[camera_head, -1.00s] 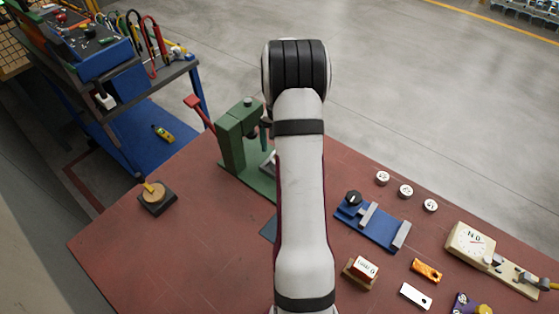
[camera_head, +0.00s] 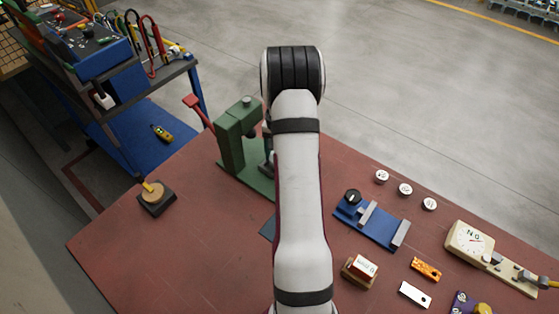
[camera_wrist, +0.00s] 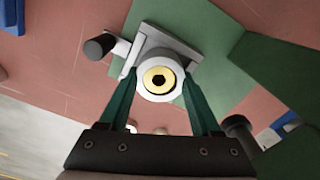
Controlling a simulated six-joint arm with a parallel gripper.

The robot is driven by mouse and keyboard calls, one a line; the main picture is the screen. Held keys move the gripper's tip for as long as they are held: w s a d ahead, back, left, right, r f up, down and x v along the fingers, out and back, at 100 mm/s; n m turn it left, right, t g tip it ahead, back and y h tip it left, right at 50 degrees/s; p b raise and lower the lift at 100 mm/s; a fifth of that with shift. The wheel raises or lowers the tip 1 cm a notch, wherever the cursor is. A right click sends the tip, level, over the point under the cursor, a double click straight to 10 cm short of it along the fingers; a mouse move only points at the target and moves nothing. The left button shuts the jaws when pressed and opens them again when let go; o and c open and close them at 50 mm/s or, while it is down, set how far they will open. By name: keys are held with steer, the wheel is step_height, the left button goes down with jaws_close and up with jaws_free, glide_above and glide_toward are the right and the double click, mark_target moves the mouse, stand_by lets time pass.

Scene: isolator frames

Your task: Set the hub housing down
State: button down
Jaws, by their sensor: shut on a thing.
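The hub housing (camera_wrist: 143,88) is a pale round part with a brass-coloured ring and dark bore at its centre, seen end-on in the wrist view. My gripper (camera_wrist: 160,82) is shut on it, with one green finger on each side. A grey block-like fixture (camera_wrist: 158,38) lies directly behind the housing, over the green base of the press. I cannot tell whether the housing touches the fixture. In the head view, my arm hides the gripper and the housing, beside the green arbor press (camera_head: 236,137).
A black-knobbed handle (camera_wrist: 100,46) sticks out left of the fixture. The press has a red lever (camera_head: 192,102). A blue fixture (camera_head: 370,222), a dial gauge stand (camera_head: 470,240) and several small parts stand right. The table's left front (camera_head: 190,255) is clear.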

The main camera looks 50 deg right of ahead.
steer(key=shift+r, duration=0.15)
steer(key=shift+r, duration=0.6)
step_height(320, 180, up, 3)
steer(key=shift+f, duration=0.15)
steer(key=s+d+r, duration=0.2)
steer(key=s+r, duration=0.5)
steer(key=s, duration=0.5)
steer(key=s+a, duration=0.5)
steer(key=s, duration=0.2)
steer(key=s+a+f+n, duration=0.1)
steer(key=s+a+f, duration=0.1)
steer(key=s+a, duration=0.55)
glide_toward(268, 231)
steer(key=s+d, duration=0.2)
steer(key=s, duration=0.1)
steer(key=s+d, duration=0.1)
steer(key=shift+s+d+f, duration=0.35)
steer(key=shift+d+f, duration=0.05)
steer(key=shift+w+f, duration=0.25)
steer(key=shift+f, duration=1.9)
